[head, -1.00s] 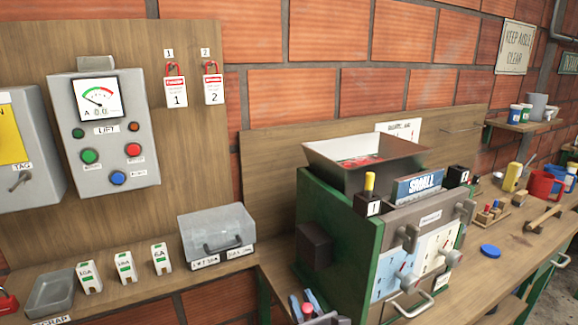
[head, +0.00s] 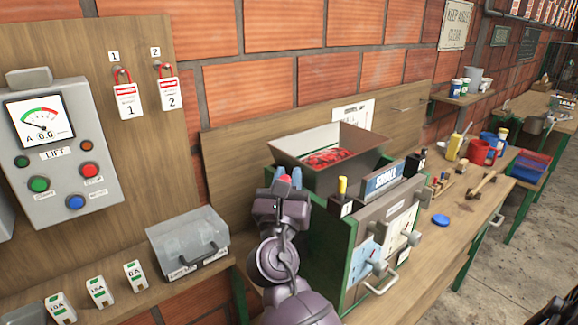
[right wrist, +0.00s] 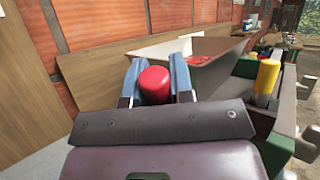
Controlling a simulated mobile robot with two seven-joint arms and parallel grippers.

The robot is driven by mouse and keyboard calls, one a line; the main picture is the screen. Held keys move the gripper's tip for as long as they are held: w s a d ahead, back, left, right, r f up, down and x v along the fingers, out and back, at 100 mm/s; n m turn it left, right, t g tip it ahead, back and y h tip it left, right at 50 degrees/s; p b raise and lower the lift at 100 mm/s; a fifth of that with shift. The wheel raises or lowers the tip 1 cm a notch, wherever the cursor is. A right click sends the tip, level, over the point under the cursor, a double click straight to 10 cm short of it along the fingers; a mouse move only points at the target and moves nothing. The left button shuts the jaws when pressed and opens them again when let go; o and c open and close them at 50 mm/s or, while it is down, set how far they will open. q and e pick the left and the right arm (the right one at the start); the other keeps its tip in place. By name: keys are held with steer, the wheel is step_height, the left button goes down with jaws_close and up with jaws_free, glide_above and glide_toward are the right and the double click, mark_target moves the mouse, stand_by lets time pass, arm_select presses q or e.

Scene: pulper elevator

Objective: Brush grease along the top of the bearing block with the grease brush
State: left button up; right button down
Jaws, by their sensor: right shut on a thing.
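My right gripper (head: 284,180) is in front of the left side of the hopper in the head view, with its blue fingers pointing up. It is shut on a red rounded thing (right wrist: 154,85), which the right wrist view shows between the fingers. I cannot tell whether this is the grease brush; its rest is hidden. A dark block marked 1 (head: 340,207), with a yellow peg (head: 342,187) on it, sits on the green machine (head: 320,232) right of the gripper. A similar dark block (head: 415,163) sits farther right. Which is the bearing block is unclear. My left gripper is not visible.
A grey hopper (head: 365,170) with red contents stands behind the machine top. A clear-lidded box (head: 187,243) is on the left shelf beside several labelled fuses. The workbench at right holds a blue disc (head: 440,220), a hammer (head: 482,186) and mugs.

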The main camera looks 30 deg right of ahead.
steer(key=shift+d+f, duration=0.15)
steer(key=shift+f, duration=1.25)
steer(key=shift+f+b, duration=0.7)
steer(key=shift+f, duration=0.25)
steer(key=shift+f+b, duration=0.35)
steer(key=shift+b, duration=0.1)
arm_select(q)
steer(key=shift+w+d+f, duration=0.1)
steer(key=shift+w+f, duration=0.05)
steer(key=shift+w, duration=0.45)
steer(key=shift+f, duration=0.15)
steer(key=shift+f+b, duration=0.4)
arm_select(e)
steer(key=shift+f, duration=0.55)
